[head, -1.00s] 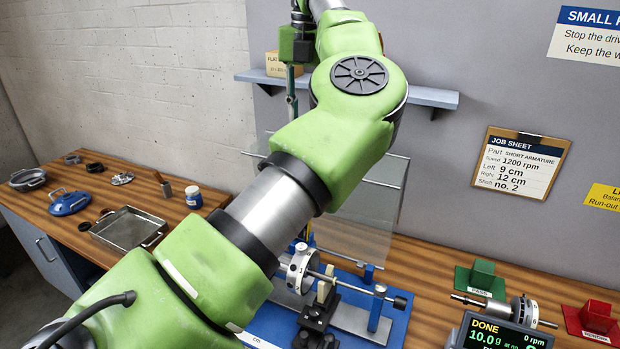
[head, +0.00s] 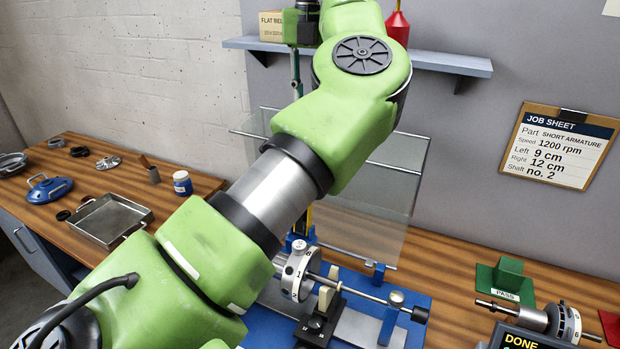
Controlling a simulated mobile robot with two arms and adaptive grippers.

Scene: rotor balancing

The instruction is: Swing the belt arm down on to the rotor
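The rotor (head: 299,271), a pale disc with numbers, is on a horizontal shaft on the blue balancing machine (head: 262,332). A thin dark-green upright rod (head: 295,72), apparently the belt arm, stands behind the rotor, its middle hidden by my arm. A green block (head: 297,28) is at its top; I cannot tell whether it belongs to the rod. My green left arm crosses from lower left to top centre, in front of the machine. Its gripper is beyond the top edge or hidden, so any grip cannot be seen. My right gripper is out of view.
A clear guard panel (head: 380,185) stands behind the machine. A shelf (head: 440,58) holds a carton and a red bottle (head: 397,24). A metal tray (head: 112,220) is on the left bench. A second rotor (head: 563,323), a green PASS block (head: 507,275) and a display (head: 515,338) are at right.

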